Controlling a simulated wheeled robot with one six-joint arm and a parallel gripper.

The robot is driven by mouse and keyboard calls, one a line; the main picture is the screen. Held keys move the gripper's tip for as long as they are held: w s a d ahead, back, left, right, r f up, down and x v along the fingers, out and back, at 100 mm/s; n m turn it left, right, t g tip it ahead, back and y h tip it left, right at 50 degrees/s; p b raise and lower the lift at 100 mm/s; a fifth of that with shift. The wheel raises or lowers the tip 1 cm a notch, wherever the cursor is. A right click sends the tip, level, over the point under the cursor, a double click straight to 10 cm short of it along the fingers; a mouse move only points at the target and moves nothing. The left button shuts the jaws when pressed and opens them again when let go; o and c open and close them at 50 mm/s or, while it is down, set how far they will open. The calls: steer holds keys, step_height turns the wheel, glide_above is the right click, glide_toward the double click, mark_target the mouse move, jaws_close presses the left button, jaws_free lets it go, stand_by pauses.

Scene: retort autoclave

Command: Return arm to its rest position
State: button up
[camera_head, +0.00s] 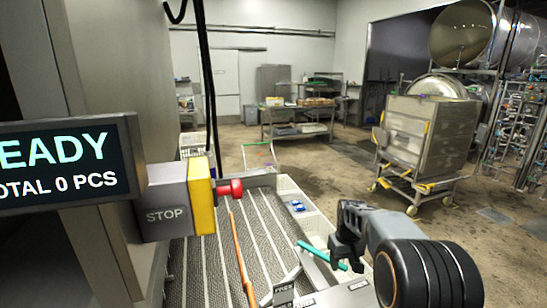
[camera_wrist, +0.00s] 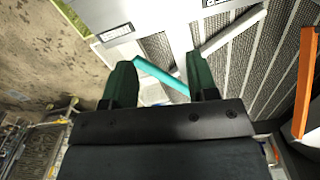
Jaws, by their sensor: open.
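My gripper (camera_head: 345,235) is at the lower right of the head view, on my dark arm, above the right side of a ribbed conveyor-like surface (camera_head: 225,262). In the wrist view its two dark green fingers stand apart, with the gap between them (camera_wrist: 162,82) open and nothing held. A teal bar (camera_head: 318,254) lies just left of my gripper in the head view. In the wrist view the teal bar (camera_wrist: 160,76) shows beyond the fingertips; whether it touches them I cannot tell.
An orange bar (camera_head: 239,255) stands over the ribbed surface. A STOP box (camera_head: 166,215) with a red button (camera_head: 231,188) and a display (camera_head: 65,160) are at left. Blue items (camera_head: 297,206) sit by the white edging. A metal cart (camera_head: 417,135) stands at right; open floor lies between.

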steer(key=s+a+r+m+t, duration=0.1)
steer(key=s+a+r, duration=0.1)
steer(key=s, duration=1)
steer(key=s+a+r+m+t, duration=0.1)
steer(key=s+r, duration=0.3)
steer(key=s, duration=0.7)
steer(key=shift+s+a+t, duration=0.35)
steer(key=shift+a+t, duration=0.45)
steer(key=shift+a, duration=0.1)
